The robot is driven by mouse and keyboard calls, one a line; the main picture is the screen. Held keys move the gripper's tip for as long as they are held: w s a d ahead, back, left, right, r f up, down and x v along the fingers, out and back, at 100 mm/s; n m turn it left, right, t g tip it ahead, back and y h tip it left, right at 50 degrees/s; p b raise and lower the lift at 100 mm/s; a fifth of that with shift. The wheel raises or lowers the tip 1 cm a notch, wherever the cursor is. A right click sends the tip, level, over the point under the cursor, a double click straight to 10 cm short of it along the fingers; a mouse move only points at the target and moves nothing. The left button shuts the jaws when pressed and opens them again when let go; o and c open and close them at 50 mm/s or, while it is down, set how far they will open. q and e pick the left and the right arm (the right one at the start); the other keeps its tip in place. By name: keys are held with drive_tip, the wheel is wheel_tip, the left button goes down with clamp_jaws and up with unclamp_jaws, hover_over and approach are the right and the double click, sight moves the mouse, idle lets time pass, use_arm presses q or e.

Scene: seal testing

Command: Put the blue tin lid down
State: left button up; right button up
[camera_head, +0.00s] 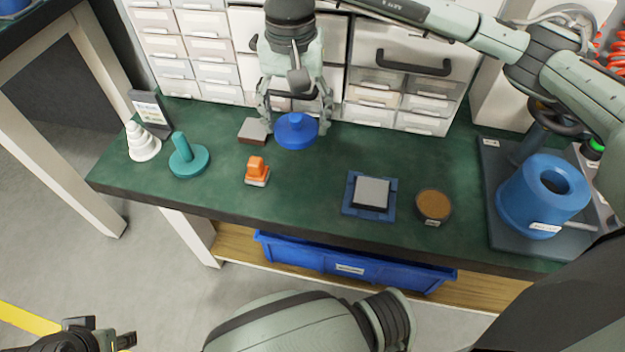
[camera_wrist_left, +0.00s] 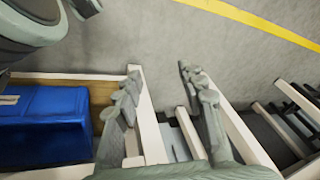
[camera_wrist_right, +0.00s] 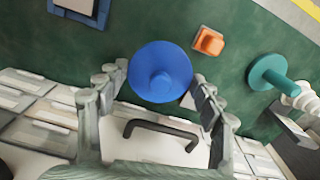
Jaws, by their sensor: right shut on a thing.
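The blue tin lid (camera_head: 296,138) is a round disc with a knob on top, at the back of the green bench in the head view. My right gripper (camera_head: 297,118) comes down from above and is shut on the lid, with one finger at either side of its rim. The right wrist view shows the lid (camera_wrist_right: 160,72) between the fingertips, knob facing the camera. I cannot tell whether its underside touches the bench. My left gripper (camera_wrist_left: 158,72) is open and empty in the left wrist view, away from the bench over the floor.
A grey-brown block (camera_head: 254,131) lies close left of the lid. An orange piece (camera_head: 257,171), teal knobbed piece (camera_head: 188,160) and white cone (camera_head: 143,143) stand left. A blue tray (camera_head: 350,207) and brown-topped tin (camera_head: 433,204) are right. Drawers (camera_head: 374,93) stand behind. Bench between is clear.

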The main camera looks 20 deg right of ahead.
drive_tip(key=s+a+r+m, duration=0.2)
drive_tip(key=a+r+m, duration=0.1)
drive_tip(key=a+m, duration=0.8)
drive_tip(key=m, duration=0.3)
hover_over(308, 186)
drive_tip(key=f, duration=0.6)
drive_tip(key=shift+w+a+f+p, duration=0.1)
drive_tip(key=shift+a+f+p, duration=0.05)
drive_tip(key=shift+a+p, duration=0.2)
drive_tip(key=shift+d+f, duration=0.2)
drive_tip(key=shift+d, duration=0.1)
drive_tip(key=shift+f, duration=0.1)
wheel_tip(308, 186, down, 3)
drive_tip(key=shift+f, duration=0.1)
use_arm(q)
drive_tip(key=shift+w+d+f, duration=0.15)
drive_tip(key=shift+w+f, duration=0.1)
drive_tip(key=shift+f, duration=0.35)
drive_tip(key=shift+w+d+f, duration=0.15)
drive_tip(key=shift+w+f, duration=0.05)
drive_tip(key=shift+f, duration=0.4)
use_arm(e)
drive_tip(key=shift+f, duration=0.35)
drive_tip(key=shift+f, duration=0.15)
